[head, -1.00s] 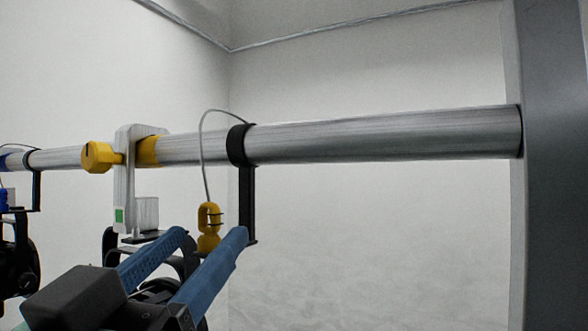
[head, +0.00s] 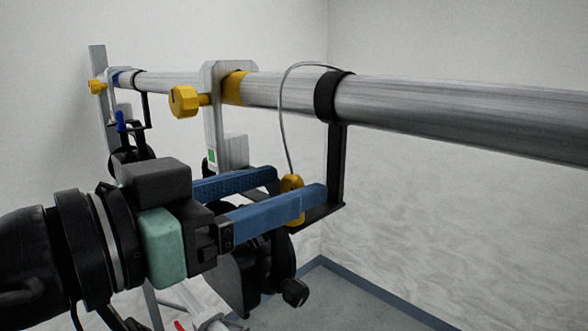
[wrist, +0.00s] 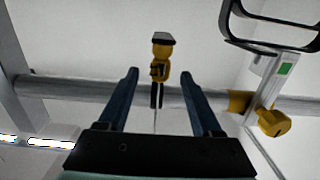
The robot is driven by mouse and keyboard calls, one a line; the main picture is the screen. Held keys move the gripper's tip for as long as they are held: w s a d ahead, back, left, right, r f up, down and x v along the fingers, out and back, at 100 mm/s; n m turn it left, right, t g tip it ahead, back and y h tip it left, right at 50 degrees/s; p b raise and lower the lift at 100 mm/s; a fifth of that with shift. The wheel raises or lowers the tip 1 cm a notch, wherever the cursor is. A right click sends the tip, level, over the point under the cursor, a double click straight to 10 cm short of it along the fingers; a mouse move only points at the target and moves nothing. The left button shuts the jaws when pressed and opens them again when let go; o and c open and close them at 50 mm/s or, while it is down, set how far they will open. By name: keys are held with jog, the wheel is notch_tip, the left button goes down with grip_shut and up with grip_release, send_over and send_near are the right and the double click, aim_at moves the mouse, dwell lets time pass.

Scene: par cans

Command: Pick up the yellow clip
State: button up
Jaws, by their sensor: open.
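The yellow clip (head: 289,184) hangs on a thin grey wire below the metal pipe, near a black bracket. My gripper (head: 300,184) has two blue fingers, open and empty, reaching towards the clip from the left. In the head view the near finger crosses in front of the clip and hides part of it, with the far finger behind. In the wrist view the clip (wrist: 161,52) shows around the middle of the gap between the fingertips (wrist: 158,75). No contact with either finger is clear.
The pipe (head: 420,112) runs across above the fingers. A black bracket (head: 337,165) drops from it beside the near fingertip. A pale clamp (head: 214,120) with a yellow knob (head: 184,101) is left of the wire. Black lamp parts (head: 240,275) sit below the fingers.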

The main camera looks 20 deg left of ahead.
aim_at(313, 211)
jog(key=p+x, duration=0.3)
jog(key=x, duration=0.2)
jog(key=shift+d+p, duration=0.1)
jog(key=shift+p, duration=0.3)
jog(key=shift+w+f, duration=0.2)
jog(key=shift+w, duration=0.05)
grip_shut()
dwell(0.9)
